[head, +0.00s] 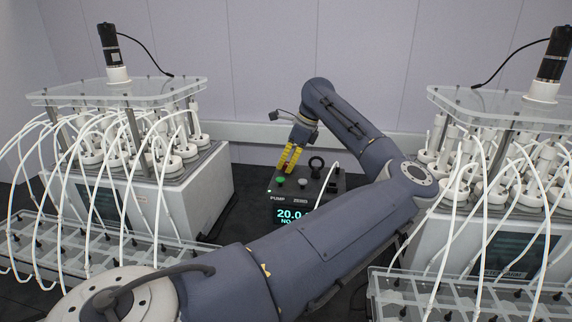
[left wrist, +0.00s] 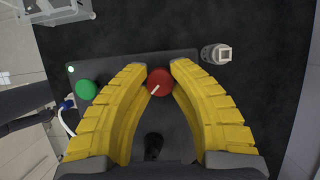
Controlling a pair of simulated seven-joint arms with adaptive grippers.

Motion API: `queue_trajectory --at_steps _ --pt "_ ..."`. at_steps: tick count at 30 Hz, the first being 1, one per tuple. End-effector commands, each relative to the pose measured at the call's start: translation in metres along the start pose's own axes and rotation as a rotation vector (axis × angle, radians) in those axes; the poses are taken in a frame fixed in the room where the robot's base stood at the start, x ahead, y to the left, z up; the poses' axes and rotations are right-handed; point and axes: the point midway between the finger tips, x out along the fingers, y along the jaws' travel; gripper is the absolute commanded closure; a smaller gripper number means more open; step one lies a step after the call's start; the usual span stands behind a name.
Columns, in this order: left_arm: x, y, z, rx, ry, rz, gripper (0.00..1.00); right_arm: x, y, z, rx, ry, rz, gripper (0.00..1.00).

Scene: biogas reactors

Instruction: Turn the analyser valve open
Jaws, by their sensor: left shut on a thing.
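The analyser is a dark box (head: 334,184) on the bench between the two reactors, with a lit display (head: 291,214) reading about 20.0. The valve is a red round knob with a white pointer line (left wrist: 159,82), seen in the left wrist view; the line slants down to the left. My left gripper (head: 286,170) reaches down over the back of the box. Its yellow fingers (left wrist: 159,66) are shut on the red knob, one on each side. In the head view the fingers hide the knob. My right gripper is not in view.
A green button (left wrist: 86,90) sits on the box beside the left finger; a pale button (head: 303,183) and a black ring (head: 316,163) are also on it. A grey fitting (left wrist: 216,54) stands off the box. Reactors with white tubes flank it, left (head: 150,200) and right (head: 480,235).

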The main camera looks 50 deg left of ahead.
Motion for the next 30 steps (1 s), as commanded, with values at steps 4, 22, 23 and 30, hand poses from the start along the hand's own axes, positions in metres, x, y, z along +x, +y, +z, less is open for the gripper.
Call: queue_trajectory --at_steps 4,22,23,30 --pt "0.0001 0.0 0.0004 0.0 -0.001 0.0 1.0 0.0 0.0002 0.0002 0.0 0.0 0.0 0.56" --pt "0.0003 0.0007 0.0007 0.203 -0.002 -0.084 1.0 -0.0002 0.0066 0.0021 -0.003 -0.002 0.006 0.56" --pt "0.0003 0.0006 0.0008 0.228 -0.003 -0.095 1.0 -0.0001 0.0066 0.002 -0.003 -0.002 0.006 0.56" --pt "0.0003 0.0008 0.0014 0.437 -0.003 -0.182 1.0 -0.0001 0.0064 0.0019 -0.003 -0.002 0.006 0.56"
